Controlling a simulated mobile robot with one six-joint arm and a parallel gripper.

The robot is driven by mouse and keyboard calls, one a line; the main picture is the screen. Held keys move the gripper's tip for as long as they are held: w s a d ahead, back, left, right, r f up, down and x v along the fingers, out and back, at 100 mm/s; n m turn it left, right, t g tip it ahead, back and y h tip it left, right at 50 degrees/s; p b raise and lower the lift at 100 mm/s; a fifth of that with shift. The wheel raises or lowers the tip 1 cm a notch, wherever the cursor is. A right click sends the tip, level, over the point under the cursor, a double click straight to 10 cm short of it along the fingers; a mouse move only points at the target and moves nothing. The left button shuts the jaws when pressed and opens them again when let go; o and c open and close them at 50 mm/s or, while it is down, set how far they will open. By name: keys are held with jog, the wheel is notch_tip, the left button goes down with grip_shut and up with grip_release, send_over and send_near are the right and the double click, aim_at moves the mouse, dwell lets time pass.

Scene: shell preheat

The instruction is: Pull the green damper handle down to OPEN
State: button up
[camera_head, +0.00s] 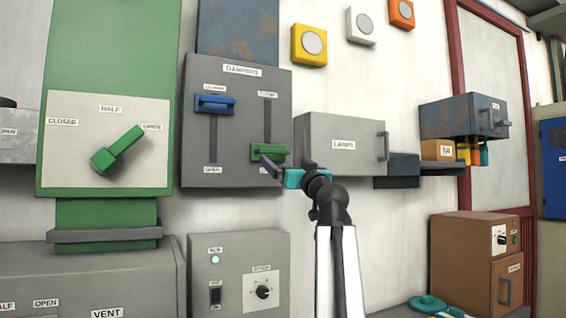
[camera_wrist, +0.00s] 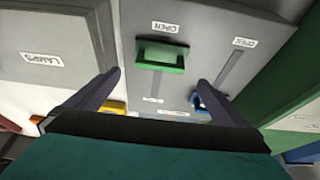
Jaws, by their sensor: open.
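The dampers panel (camera_head: 240,140) is a grey box with two vertical slots. The green damper handle (camera_head: 269,152) is at the low end of the right slot, just above its lower label. In the upside-down wrist view, the green handle (camera_wrist: 162,56) sits close to an OPEN label (camera_wrist: 165,27). My gripper (camera_head: 290,168) is open and empty in front of the panel's lower right corner. In the wrist view my gripper (camera_wrist: 158,79) has its fingers spread wide, with the handle beyond the tips and between them; I see no contact.
The blue damper handle (camera_head: 215,104) is high in the left slot, near CLOSED. The grey LAMPS box (camera_head: 345,135) is close to the right of the panel. A green lever (camera_head: 118,150) points to OPEN at left. A control box (camera_head: 237,270) stands below.

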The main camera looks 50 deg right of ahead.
jog(key=shift+v, duration=1.55)
jog(key=shift+f, duration=0.1)
